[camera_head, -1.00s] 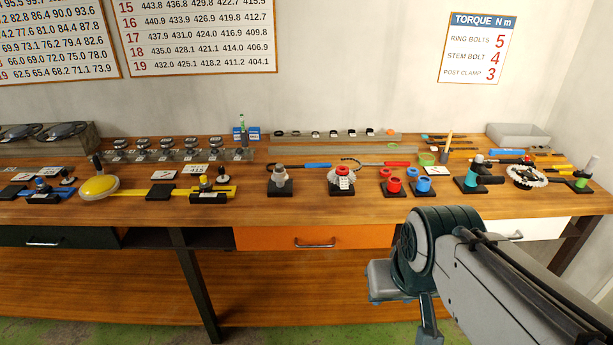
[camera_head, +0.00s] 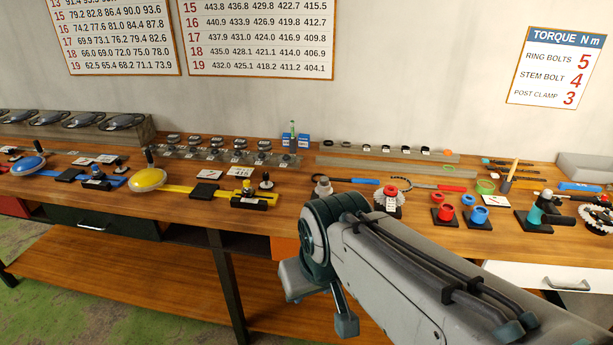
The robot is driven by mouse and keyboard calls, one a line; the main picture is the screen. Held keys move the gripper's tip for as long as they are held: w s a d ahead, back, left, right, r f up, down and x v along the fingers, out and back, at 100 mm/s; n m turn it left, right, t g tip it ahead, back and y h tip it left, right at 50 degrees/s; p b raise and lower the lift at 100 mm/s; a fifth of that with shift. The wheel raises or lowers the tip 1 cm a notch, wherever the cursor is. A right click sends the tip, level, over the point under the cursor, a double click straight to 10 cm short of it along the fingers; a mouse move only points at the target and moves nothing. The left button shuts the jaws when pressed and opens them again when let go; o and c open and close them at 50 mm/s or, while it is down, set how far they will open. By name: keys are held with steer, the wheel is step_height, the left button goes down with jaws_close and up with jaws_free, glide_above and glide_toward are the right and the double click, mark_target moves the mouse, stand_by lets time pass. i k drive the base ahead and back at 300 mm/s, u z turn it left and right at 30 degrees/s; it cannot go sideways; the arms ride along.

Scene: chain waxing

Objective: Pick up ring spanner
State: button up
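I cannot pick out a ring spanner for certain. A long tool with a blue handle (camera_head: 358,181) lies on the wooden bench (camera_head: 225,208) behind the small black stands. Some thin tools (camera_head: 515,173) lie toward the right back, too small to identify. My arm reaches in from the lower right. My gripper (camera_head: 322,303) hangs in front of the bench, below the top, apart from everything on it.
A grey bin (camera_head: 585,168) is at back right.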

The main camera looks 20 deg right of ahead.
mark_target(354, 180)
steer(key=u, duration=0.2)
steer(key=i, duration=0.6)
steer(key=z, duration=0.6)
steer(key=i, duration=0.8)
steer(key=z, duration=0.1)
